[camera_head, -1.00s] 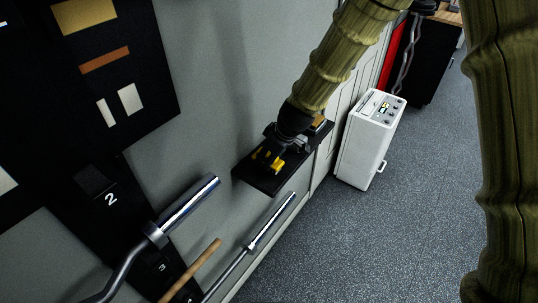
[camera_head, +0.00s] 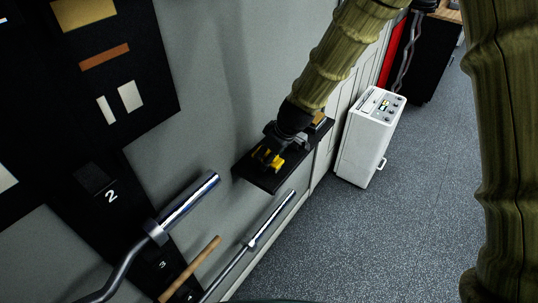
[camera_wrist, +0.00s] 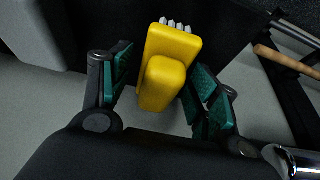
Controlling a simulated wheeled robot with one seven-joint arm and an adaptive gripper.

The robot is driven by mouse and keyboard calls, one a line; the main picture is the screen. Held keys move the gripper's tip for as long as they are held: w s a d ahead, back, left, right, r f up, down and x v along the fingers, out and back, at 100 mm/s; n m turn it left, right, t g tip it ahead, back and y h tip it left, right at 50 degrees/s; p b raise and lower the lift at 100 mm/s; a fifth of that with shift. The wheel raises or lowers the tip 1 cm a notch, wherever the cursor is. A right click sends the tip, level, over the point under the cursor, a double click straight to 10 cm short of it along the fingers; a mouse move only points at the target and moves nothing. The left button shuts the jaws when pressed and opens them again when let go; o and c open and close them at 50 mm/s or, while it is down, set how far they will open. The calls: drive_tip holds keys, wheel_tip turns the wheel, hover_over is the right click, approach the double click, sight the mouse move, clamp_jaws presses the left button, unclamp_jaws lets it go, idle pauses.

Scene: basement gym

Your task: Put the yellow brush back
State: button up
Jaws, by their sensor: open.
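The yellow brush (camera_wrist: 165,72) lies between the two open fingers of my gripper (camera_wrist: 160,88) in the wrist view, with pale bristles showing at its far end. The green finger pads stand on both sides of it, with a small gap on the left and a closer one on the right. In the head view my gripper (camera_head: 268,155) is at a black shelf (camera_head: 270,184) on the grey wall. The yellow brush (camera_head: 276,163) shows there below the fingers, partly hidden by them. I cannot tell whether the brush touches the shelf.
Another yellowish item (camera_head: 318,119) sits at the shelf's far end, behind my gripper. Metal bars (camera_head: 190,205) and a wooden stick (camera_head: 192,268) stand in the rack at lower left. A white case (camera_head: 369,138) stands on the floor.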

drive_tip(key=b+v, duration=0.2)
drive_tip(key=v, duration=1)
drive_tip(key=s+d+f+m+g+h, duration=0.15)
drive_tip(key=s+d+f, duration=0.25)
drive_tip(key=f, duration=0.5)
drive_tip(key=s+d+f+m, duration=0.3)
drive_tip(key=s+d+f, duration=0.15)
drive_tip(key=f, duration=0.45)
drive_tip(key=s+d+f+m+h, duration=0.1)
drive_tip(key=s+d+f+m, duration=0.2)
drive_tip(key=f, duration=0.6)
drive_tip(key=s+d+f+m, duration=0.1)
drive_tip(key=s+f, duration=0.3)
drive_tip(key=s, duration=0.4)
drive_tip(key=s+d+f+m+g, duration=0.1)
drive_tip(key=s+d+f, duration=0.3)
drive_tip(key=s, duration=0.4)
drive_tip(key=s+d+f+m+h, duration=0.1)
drive_tip(key=s+d+f, duration=0.1)
drive_tip(key=s+f, duration=0.3)
drive_tip(key=s, duration=0.3)
drive_tip(key=shift+s+d+f+m, duration=0.25)
drive_tip(key=shift+s+f+m, duration=0.05)
drive_tip(key=shift+s+m, duration=0.05)
